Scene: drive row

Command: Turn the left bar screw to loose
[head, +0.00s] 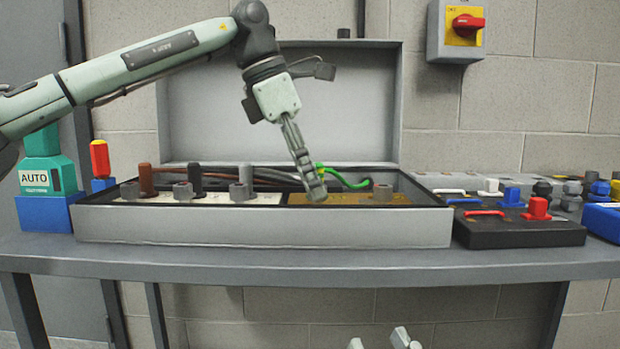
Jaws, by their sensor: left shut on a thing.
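An open grey box (265,226) on the bench holds a brass bar (345,198) on its right side. My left gripper (316,193) reaches down onto the left part of this bar. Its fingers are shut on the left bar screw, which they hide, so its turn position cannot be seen. A green-and-yellow wire (345,181) runs behind the fingers. My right gripper (380,341) shows only its two fingertips at the bottom edge, apart and empty.
Brown (146,180), black (195,179) and grey posts stand left in the box, with grey screws. The raised lid (355,105) is behind. A blue-based tester (45,205) stands left, a black tray (520,231) right. A red switch (467,24) hangs on the wall.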

